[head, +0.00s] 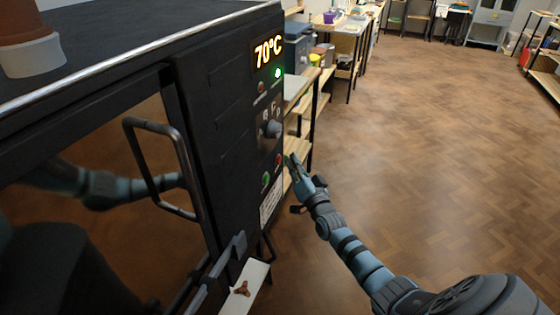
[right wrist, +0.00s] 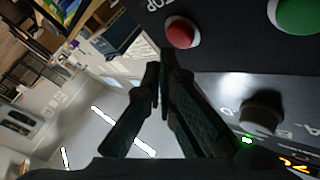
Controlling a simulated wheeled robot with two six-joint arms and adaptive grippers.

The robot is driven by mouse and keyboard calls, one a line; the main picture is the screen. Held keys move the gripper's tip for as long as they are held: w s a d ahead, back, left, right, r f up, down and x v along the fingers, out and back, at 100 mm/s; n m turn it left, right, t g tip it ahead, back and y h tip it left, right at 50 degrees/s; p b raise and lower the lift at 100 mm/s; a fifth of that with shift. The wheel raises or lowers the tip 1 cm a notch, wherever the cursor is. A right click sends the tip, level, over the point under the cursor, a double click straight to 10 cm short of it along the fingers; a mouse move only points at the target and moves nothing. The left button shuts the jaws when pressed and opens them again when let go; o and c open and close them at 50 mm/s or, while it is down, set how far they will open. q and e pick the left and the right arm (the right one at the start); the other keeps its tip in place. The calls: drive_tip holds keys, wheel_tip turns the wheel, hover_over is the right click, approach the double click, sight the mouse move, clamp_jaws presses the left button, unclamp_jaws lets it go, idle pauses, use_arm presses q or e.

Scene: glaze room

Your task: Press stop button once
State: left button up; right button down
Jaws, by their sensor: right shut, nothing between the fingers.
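The red stop button (head: 278,160) is on the dark control panel of the oven, right of and above a green button (head: 265,180). In the right wrist view the red button (right wrist: 182,33) is round and raised, with part of a "STOP" label beside it. My right gripper (head: 289,160) is shut and empty, with its fingertips close to the panel beside the red button. In the right wrist view the fingertips (right wrist: 161,66) are just below and left of the button. I cannot tell whether they touch it. My left gripper is not in view.
The panel also has a lit "70°C" display (head: 268,50), a lit green lamp (head: 278,73) and a knob (head: 272,129). The oven door handle (head: 155,160) sticks out at left. Wooden shelves (head: 312,95) stand behind the panel. The floor at right is clear.

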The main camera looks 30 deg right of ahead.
drive_tip(key=shift+s, duration=0.1)
drive_tip(key=shift+s+d+p, duration=0.4)
drive_tip(key=shift+s+d, duration=0.3)
drive_tip(key=shift+s, duration=0.3)
drive_tip(key=shift+s+d+p, duration=0.35)
drive_tip(key=shift+s+d, duration=0.35)
drive_tip(key=shift+s, duration=0.3)
